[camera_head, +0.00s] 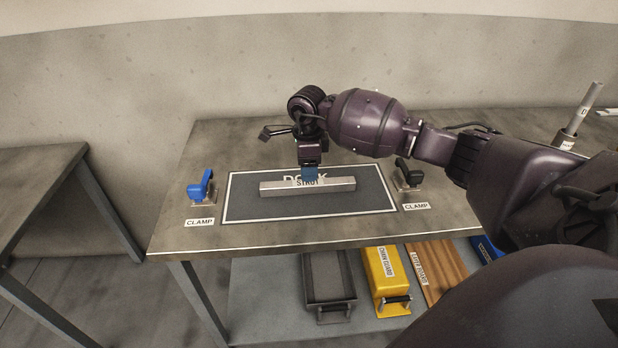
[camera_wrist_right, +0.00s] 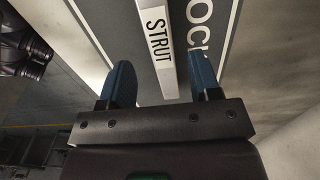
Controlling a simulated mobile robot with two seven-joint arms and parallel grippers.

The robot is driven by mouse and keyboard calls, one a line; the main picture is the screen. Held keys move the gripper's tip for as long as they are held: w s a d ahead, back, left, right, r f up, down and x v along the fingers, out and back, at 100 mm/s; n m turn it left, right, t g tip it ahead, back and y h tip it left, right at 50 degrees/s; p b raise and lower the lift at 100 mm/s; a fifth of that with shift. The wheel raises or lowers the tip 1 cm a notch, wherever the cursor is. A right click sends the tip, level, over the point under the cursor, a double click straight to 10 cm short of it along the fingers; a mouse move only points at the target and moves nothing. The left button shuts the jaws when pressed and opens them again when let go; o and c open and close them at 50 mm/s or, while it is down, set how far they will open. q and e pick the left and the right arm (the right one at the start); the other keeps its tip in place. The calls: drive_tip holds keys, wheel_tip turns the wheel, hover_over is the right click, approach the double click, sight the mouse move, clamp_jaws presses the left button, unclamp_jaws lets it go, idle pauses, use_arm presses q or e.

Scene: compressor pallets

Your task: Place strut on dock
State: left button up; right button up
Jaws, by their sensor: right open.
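The strut (camera_head: 335,185) is a pale bar with a STRUT label. It lies across the dock (camera_head: 250,208), a dark rectangle with a white border on the table. The strut also shows in the right wrist view (camera_wrist_right: 153,15), with the dock's lettering beside it (camera_wrist_right: 197,30). My right gripper (camera_head: 310,174) is over the middle of the strut. In the right wrist view its two blue fingers (camera_wrist_right: 162,85) are spread, one on each side of the strut, with gaps between. My left gripper is not seen in the head view.
A blue-handled clamp (camera_head: 201,187) stands left of the dock and a black-handled clamp (camera_head: 408,175) right of it. A shelf below holds a dark tray (camera_head: 328,280), a yellow chain guard (camera_head: 385,275) and a brown ribbed box (camera_head: 435,268). Another table (camera_head: 35,190) stands at left.

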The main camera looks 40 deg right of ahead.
wheel_tip(320, 180, up, 6)
idle(0.4)
drive_tip(key=shift+a, duration=0.1)
